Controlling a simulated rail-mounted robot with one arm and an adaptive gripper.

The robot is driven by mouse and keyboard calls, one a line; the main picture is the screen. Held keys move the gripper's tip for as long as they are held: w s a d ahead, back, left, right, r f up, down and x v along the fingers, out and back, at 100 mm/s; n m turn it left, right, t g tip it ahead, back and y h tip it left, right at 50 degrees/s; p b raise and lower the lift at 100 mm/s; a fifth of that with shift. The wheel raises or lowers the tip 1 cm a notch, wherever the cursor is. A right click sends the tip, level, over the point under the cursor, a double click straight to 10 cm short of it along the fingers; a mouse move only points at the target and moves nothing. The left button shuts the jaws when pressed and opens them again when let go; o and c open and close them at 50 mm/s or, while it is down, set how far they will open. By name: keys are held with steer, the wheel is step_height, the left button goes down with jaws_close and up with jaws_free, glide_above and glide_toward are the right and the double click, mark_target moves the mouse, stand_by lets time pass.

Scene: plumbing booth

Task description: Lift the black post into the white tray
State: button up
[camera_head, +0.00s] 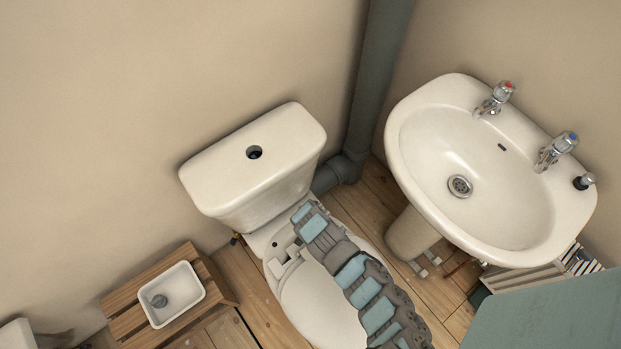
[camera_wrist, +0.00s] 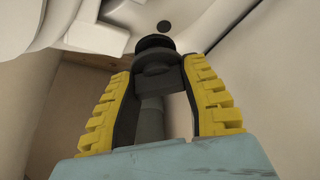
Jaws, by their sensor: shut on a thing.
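The black post (camera_wrist: 152,95) is between the two yellow-padded fingers of my gripper (camera_wrist: 165,85) in the wrist view. It has a wide black disc at its far end and a dark grey shaft. My gripper is shut on it. In the head view my arm reaches over the back of the toilet bowl, and the fingers and post are hidden beneath it. The white tray (camera_head: 201,284) sits on a wooden slatted crate at the lower left, well left of my arm. A small grey round piece (camera_head: 159,301) lies in the tray.
The toilet cistern (camera_head: 252,165) stands behind my arm. The seat fitting (camera_wrist: 98,27) is close in the wrist view. A sink (camera_head: 485,165) with two taps is at the right; a small black-and-grey piece (camera_head: 583,182) sits on its rim. The wooden crate (camera_head: 132,325) supports the tray.

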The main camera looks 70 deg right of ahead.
steer(key=shift+s+a+r+p, duration=0.35)
steer(key=shift+s+r+p, duration=0.15)
steer(key=shift+r+p, duration=0.25)
steer(key=shift+s+a+r+p, duration=0.3)
steer(key=shift+s+r+p, duration=0.2)
steer(key=shift+p, duration=0.35)
steer(key=shift+s+a+r+p, duration=0.55)
steer(key=shift+s+p, duration=0.1)
steer(key=shift+p, duration=0.25)
